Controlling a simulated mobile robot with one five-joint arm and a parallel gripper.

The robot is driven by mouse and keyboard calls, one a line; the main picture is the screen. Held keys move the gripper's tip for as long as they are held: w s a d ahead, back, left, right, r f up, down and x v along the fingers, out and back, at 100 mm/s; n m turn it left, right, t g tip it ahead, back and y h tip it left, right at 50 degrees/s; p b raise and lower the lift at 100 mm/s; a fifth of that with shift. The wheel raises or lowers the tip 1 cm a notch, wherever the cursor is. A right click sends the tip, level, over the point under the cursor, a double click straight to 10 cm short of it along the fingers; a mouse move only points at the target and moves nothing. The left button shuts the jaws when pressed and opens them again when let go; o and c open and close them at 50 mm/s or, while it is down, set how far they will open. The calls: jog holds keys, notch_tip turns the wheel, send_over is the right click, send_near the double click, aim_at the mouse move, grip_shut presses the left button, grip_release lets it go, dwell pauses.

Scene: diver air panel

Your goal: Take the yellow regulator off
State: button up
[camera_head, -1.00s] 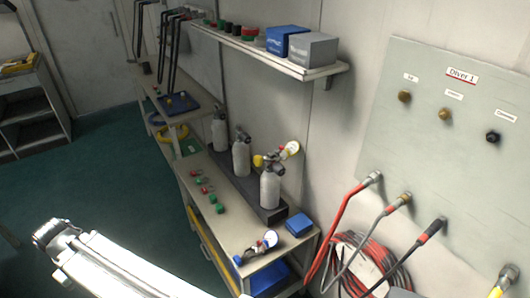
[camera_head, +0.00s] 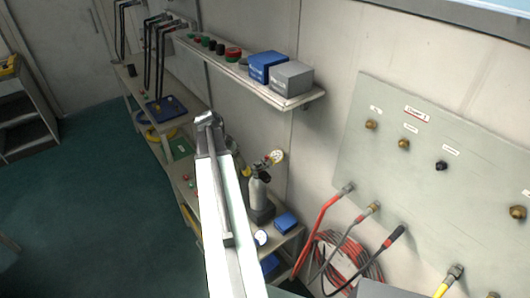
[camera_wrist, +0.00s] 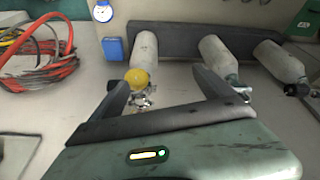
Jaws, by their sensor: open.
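The regulator lies between the fingers in the picture, close to the left one. I cannot tell whether they touch. In the head view my arm hides the other cylinders and much of the bench; my fingers do not show there.
Two more cylinders (camera_wrist: 218,56) (camera_wrist: 280,62) stand in the dark rack (camera_wrist: 175,38). A blue box (camera_head: 286,221) is on the bench beside the cylinder. A shelf (camera_head: 300,99) overhangs behind. Red and grey hoses (camera_head: 322,225) hang from the wall panel (camera_head: 450,150).

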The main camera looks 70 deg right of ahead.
aim_at(263, 162)
jog(key=s+d+m, duration=0.1)
jog(key=s+d, duration=0.1)
jog(key=s, duration=0.1)
jog(key=s+d+r+m, duration=0.1)
jog(key=s+d, duration=0.1)
jog(key=s, duration=0.1)
jog(key=s+d+r+m+g, duration=0.1)
jog(key=s+d, duration=0.1)
jog(key=s, duration=0.1)
jog(key=shift+d, duration=0.2)
jog(key=b+x, duration=0.4)
jog(key=x, duration=0.1)
jog(key=b+x, duration=0.3)
jog(key=shift+w+a+f, duration=0.1)
jog(key=shift+w+a, duration=0.15)
jog(key=shift+w, duration=0.1)
jog(key=shift+r, duration=0.2)
grip_shut()
